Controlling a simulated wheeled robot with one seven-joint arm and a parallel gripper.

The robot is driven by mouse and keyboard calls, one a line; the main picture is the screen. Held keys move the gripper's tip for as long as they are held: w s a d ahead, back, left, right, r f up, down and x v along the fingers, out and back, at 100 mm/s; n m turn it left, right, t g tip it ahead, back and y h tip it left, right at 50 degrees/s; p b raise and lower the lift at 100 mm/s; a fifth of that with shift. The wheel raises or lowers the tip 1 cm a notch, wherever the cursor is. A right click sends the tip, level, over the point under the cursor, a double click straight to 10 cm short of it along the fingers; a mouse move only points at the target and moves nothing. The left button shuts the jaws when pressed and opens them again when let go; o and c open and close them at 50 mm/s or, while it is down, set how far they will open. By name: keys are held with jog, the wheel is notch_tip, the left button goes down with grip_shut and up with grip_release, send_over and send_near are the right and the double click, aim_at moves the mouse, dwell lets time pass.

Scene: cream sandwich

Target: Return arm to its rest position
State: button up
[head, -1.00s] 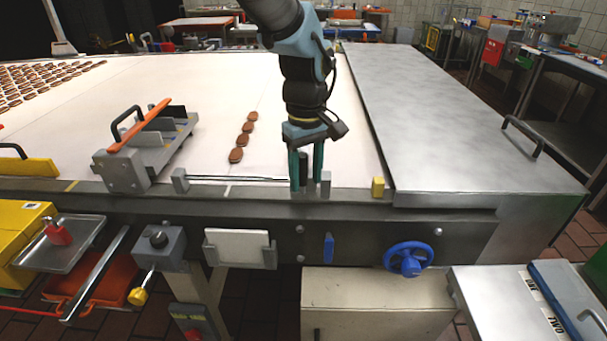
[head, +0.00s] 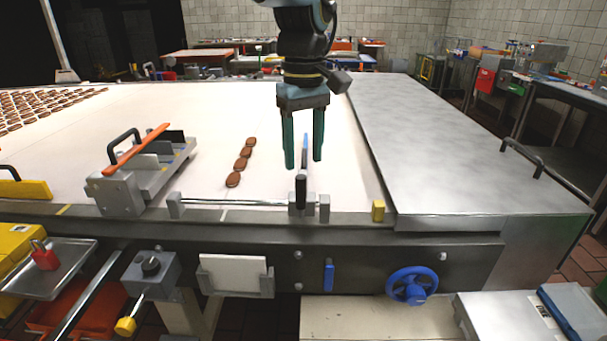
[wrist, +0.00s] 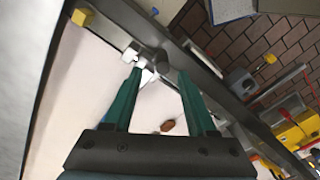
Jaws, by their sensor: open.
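My gripper (head: 303,165) hangs fingers-down above the near edge of the white belt in the head view. Its two green fingers are apart with nothing between them.
A row of several brown biscuits (head: 241,163) lies left of my gripper. A grey fixture with an orange bar (head: 137,150) stands further left. A steel cover (head: 440,135) is at right, and a yellow block (head: 378,210) sits on the front edge. The air above the belt is clear.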

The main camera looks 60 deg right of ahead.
jog(key=shift+r, duration=0.3)
dwell(0.4)
jog(key=w+a+f+n, duration=0.1)
jog(key=w+a+f, duration=0.1)
jog(key=w+a, duration=0.85)
jog(key=w+a+f+n, duration=0.1)
jog(key=w+a+f, duration=0.1)
jog(key=w+a, duration=0.85)
jog(key=w+a+f, duration=0.2)
jog(key=w+a, duration=0.1)
jog(key=a, duration=0.4)
jog(key=w+a+f, duration=0.1)
jog(key=w+a, duration=0.2)
jog(key=a, duration=0.3)
jog(key=s+a+f, duration=0.1)
jog(key=a, duration=0.7)
jog(key=s+a+f+n+t, duration=0.1)
jog(key=s+a+f, duration=0.1)
jog(key=a, duration=0.6)
jog(key=shift+a+n+t, duration=0.3)
